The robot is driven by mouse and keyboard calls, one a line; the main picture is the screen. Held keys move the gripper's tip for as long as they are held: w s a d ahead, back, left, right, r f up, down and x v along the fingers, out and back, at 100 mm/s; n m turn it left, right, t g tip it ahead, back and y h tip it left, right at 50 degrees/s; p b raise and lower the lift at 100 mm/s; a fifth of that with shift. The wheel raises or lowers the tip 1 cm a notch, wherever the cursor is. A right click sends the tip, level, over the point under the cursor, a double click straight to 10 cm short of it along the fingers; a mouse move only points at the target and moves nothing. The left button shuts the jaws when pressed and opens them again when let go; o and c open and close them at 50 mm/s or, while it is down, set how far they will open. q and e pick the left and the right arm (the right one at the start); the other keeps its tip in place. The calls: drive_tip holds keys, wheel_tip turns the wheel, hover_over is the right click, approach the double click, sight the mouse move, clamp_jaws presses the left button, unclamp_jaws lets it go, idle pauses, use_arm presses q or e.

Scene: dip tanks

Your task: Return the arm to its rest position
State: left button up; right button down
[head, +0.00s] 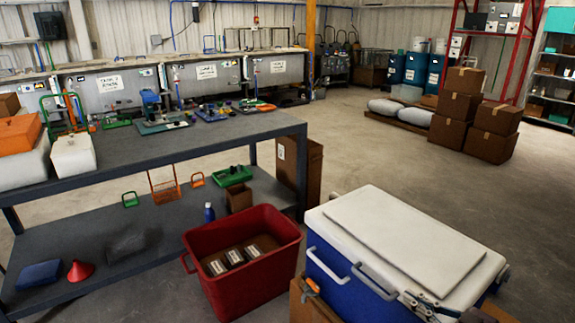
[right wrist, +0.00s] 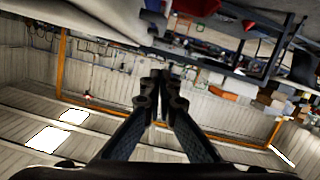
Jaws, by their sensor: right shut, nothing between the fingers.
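My right gripper (head: 424,303) is low at the bottom right of the head view, against the near side of the blue and white cooler (head: 340,262). I cannot tell whether it touches the cooler. In the right wrist view my right gripper (right wrist: 160,82) points into the room, its two dark fingers together with nothing between them. That view is upside down, with ceiling and wall panels low in it. My left gripper is not in view.
A red bin (head: 285,262) holding several dark labelled items stands left of the cooler. A grey two-level workbench (head: 225,138) with parts and trays is behind it. Cardboard boxes (head: 452,133) stand further back. The concrete floor (head: 365,160) between is clear.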

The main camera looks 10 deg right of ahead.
drive_tip(key=s+a+f+m+g+h, duration=0.45)
drive_tip(key=s+f+h, duration=0.25)
drive_tip(key=f, duration=0.4)
drive_tip(key=s+a+f+g+y, duration=0.2)
drive_tip(key=s+a+g, duration=0.5)
drive_tip(key=s+a, duration=0.8)
wheel_tip(320, 180, down, 27)
drive_tip(key=s, duration=0.2)
drive_tip(key=s+d+f+g, duration=0.2)
drive_tip(key=s+f, duration=1.3)
drive_tip(key=s, duration=0.1)
drive_tip(key=shift+s+d, duration=0.15)
drive_tip(key=shift+d, duration=0.2)
